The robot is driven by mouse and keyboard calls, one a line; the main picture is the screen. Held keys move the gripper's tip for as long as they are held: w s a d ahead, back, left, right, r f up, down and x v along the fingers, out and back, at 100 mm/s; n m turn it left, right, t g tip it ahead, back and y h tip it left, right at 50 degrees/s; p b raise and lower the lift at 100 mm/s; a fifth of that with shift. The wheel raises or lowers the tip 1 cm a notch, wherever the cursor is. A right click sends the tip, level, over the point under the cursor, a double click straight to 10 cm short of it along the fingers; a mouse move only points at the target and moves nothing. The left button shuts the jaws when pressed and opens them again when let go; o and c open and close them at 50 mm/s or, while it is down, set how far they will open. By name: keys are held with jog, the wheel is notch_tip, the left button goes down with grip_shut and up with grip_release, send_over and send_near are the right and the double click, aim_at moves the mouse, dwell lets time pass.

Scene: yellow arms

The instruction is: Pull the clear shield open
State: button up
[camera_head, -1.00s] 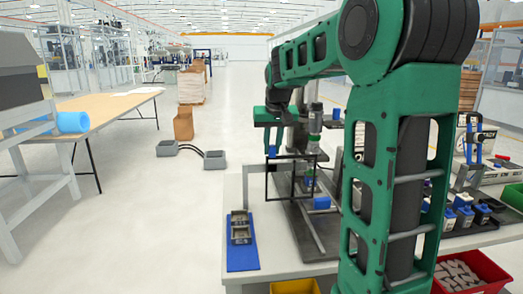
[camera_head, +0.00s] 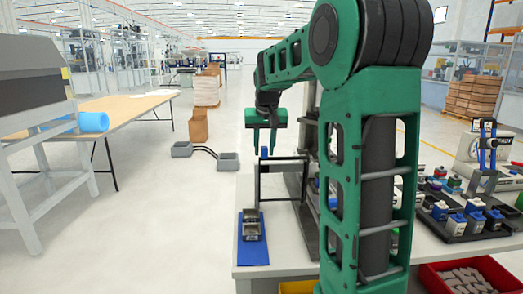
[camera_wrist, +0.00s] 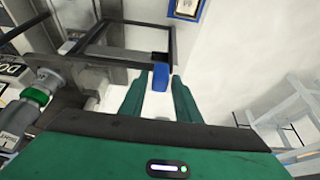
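The clear shield is a see-through panel in a dark square frame (camera_head: 283,158), standing on the bench in the head view. Its upper bar also shows in the wrist view (camera_wrist: 130,57). A blue handle (camera_head: 264,152) sits at the frame's outer upper corner. My gripper (camera_head: 264,150) points down over that corner. In the wrist view the blue handle (camera_wrist: 160,76) shows between my two green fingertips (camera_wrist: 162,74). The fingers stand apart with a narrow gap beside the handle. My arm hides part of the fixture behind the shield.
A blue mat (camera_head: 252,259) with a metal part lies at the bench's left edge. A wooden table (camera_head: 95,112) stands at left.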

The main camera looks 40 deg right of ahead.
jog(key=shift+o, duration=0.4)
jog(key=v, duration=1)
jog(key=shift+r, duration=0.3)
jog(key=shift+s+a+f, duration=0.1)
jog(key=shift+s+a, duration=0.05)
jog(key=s+a+f+g+y, duration=0.1)
jog(key=s+a+f, duration=0.2)
jog(key=s+f, duration=0.5)
jog(key=s+a+f+g, duration=0.1)
jog(key=s+a+f, duration=0.3)
jog(key=s+f, duration=0.4)
jog(key=s+a+f+g+y, duration=0.1)
jog(key=s+a+f, duration=0.3)
jog(key=s, duration=1.2)
notch_tip(320, 180, down, 4)
jog(key=shift+r+g+y, duration=0.1)
jog(key=shift+g+y, duration=0.2)
jog(key=shift+w+d, duration=0.1)
